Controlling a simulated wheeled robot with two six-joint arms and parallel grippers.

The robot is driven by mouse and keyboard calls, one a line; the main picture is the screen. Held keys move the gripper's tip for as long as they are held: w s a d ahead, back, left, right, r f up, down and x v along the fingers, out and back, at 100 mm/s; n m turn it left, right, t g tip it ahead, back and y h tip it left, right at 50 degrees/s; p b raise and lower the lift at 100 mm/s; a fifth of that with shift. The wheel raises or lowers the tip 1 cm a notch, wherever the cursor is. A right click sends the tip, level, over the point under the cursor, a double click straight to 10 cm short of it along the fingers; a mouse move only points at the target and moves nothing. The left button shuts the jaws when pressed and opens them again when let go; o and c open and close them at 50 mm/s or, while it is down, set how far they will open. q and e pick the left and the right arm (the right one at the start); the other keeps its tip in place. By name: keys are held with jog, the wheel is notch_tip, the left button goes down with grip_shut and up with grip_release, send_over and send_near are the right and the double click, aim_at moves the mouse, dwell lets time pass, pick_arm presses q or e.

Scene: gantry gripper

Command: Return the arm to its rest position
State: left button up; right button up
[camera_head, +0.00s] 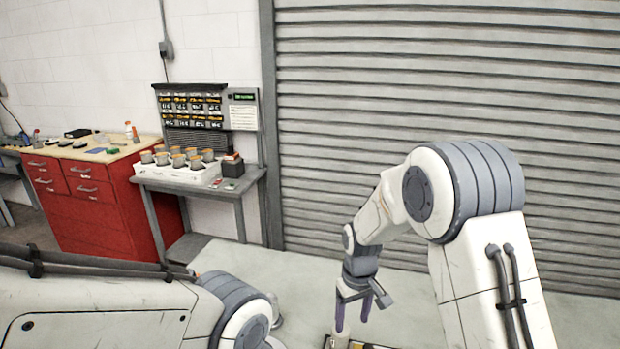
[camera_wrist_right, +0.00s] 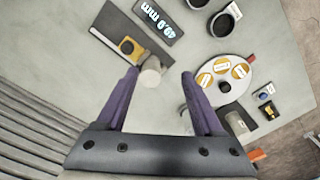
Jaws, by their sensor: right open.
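My right gripper (camera_head: 354,310) hangs down from the right arm near the bottom edge of the head view. Its two purple fingers are apart with nothing between them. In the right wrist view the fingers (camera_wrist_right: 160,80) are also spread. A pale cylinder (camera_wrist_right: 151,72) shows beyond them, close to the left finger in that picture; the distance is hard to tell. My left arm (camera_head: 110,305) comes in from the left at the bottom of the head view, but its gripper is out of view.
In the right wrist view, a dark plate with a yellow block (camera_wrist_right: 128,46), a lit display (camera_wrist_right: 158,20), a dark cup (camera_wrist_right: 222,23) and a round white tray (camera_wrist_right: 240,72) lie on a pale surface. A red cabinet (camera_head: 100,215) and grey side table (camera_head: 215,187) stand back left; a shutter (camera_head: 400,80) stands behind.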

jog(key=s+a+r+n, duration=0.1)
jog(key=s+a+r, duration=0.25)
jog(key=s, duration=0.35)
jog(key=s+a+r, duration=0.3)
jog(key=s+r, duration=0.1)
jog(key=s, duration=0.2)
pick_arm(q)
notch_tip(320, 180, down, 2)
jog(key=shift+b, duration=0.85)
pick_arm(e)
jog(key=s+r+n, duration=0.1)
jog(key=s+r, duration=0.1)
jog(key=s, duration=1.2)
jog(key=shift+s+d+r+n+y, duration=0.2)
jog(key=shift+s+r+n+y, duration=0.05)
jog(key=shift+n+y, duration=0.15)
